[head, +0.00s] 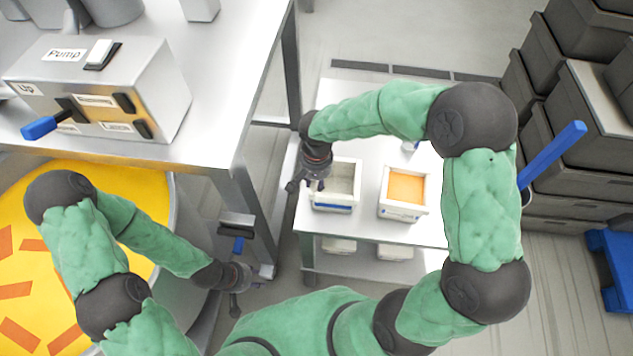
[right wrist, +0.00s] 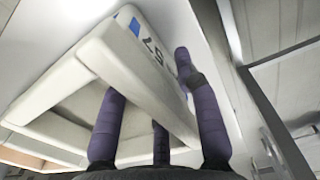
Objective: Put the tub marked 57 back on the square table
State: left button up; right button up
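The tub marked 57 (head: 336,196) is white, with a blue patch on its front, and appears to stand upright on the square table (head: 372,229). In the right wrist view its pale rim and "57" face (right wrist: 150,52) show close up. My right gripper (head: 309,183) is at the tub's left wall. Its fingers (right wrist: 158,125) straddle that wall, with a gap showing beside the outer finger; it looks open. The inner fingertips are partly hidden by the rim. My left gripper (head: 239,287) hangs left of the table, empty; its finger opening is unclear.
A second white tub with orange filling (head: 404,187) stands right of tub 57. A pump box (head: 150,95) with a blue-handled lever sits on the metal bench at left. A vat of yellow contents (head: 30,260) is below it. Dark crates (head: 585,100) are stacked at right.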

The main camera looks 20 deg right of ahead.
notch_tip(320, 180, up, 11)
jog(key=p, duration=0.3)
jog(key=shift+r, duration=0.15)
jog(key=shift+s, duration=0.1)
